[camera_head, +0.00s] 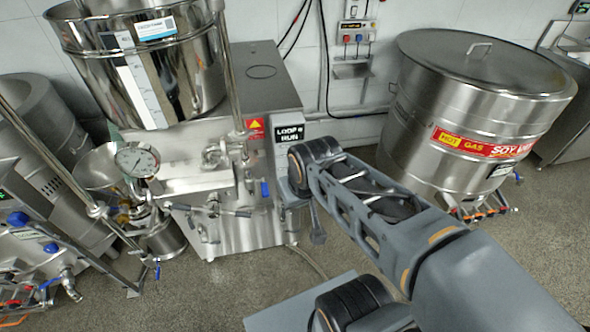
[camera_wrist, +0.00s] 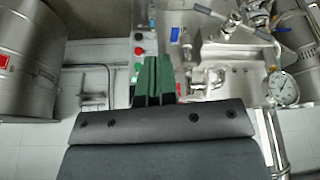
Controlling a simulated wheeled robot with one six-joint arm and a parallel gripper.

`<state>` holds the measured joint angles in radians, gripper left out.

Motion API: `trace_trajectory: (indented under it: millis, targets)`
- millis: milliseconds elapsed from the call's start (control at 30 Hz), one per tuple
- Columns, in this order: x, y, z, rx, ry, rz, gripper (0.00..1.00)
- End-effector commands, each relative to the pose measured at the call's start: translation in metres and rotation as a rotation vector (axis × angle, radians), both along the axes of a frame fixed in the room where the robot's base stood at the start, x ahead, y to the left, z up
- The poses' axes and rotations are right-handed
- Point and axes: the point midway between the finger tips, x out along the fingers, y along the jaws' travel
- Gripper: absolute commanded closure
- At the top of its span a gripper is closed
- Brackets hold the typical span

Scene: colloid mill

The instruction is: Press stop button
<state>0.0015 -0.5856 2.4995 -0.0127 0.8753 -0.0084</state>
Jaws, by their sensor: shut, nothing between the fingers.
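A red button (camera_wrist: 138,51) sits on a narrow control panel, just left of my fingertips in the wrist view. A green button (camera_wrist: 137,67) is beside it, and more green shows lower, partly behind my finger. I cannot read labels on these buttons. My gripper (camera_wrist: 154,56) has its two dark green fingers together, with nothing between them. The fingertips are close to the panel in the picture; I cannot tell whether they touch it. In the head view my arm reaches the mill (camera_head: 228,228) beside its LOOP & RUN sign (camera_head: 290,133), and hides the buttons.
A steel hopper (camera_head: 145,75) tops the mill, with a pressure gauge (camera_head: 138,160) and pipes in front. A large lidded steel vat (camera_head: 470,95) stands right. A wall box (camera_head: 356,35) with buttons is behind. Open floor lies in front of the mill.

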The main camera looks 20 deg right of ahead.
Motion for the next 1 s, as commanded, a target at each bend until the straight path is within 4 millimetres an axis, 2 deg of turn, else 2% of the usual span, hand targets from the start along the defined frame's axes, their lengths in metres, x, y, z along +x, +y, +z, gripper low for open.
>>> trace_trajectory:
  millis: [133,267,400,533,667,800,1000]
  targets:
    - [0.033,-0.023,-0.023,-0.1,-0.095,0.025,1.0]
    - [0.086,-0.066,-0.055,-0.278,-0.261,0.12,1.0]
    - [0.143,-0.102,-0.094,-0.459,-0.467,0.329,1.0]
    - [0.177,-0.116,-0.133,-0.55,-0.654,0.557,1.0]
    - [0.188,-0.113,-0.171,-0.551,-0.838,0.768,1.0]
    - [0.182,-0.105,-0.203,-0.497,-1.019,0.92,1.0]
    - [0.165,-0.096,-0.225,-0.41,-1.206,1.022,1.0]
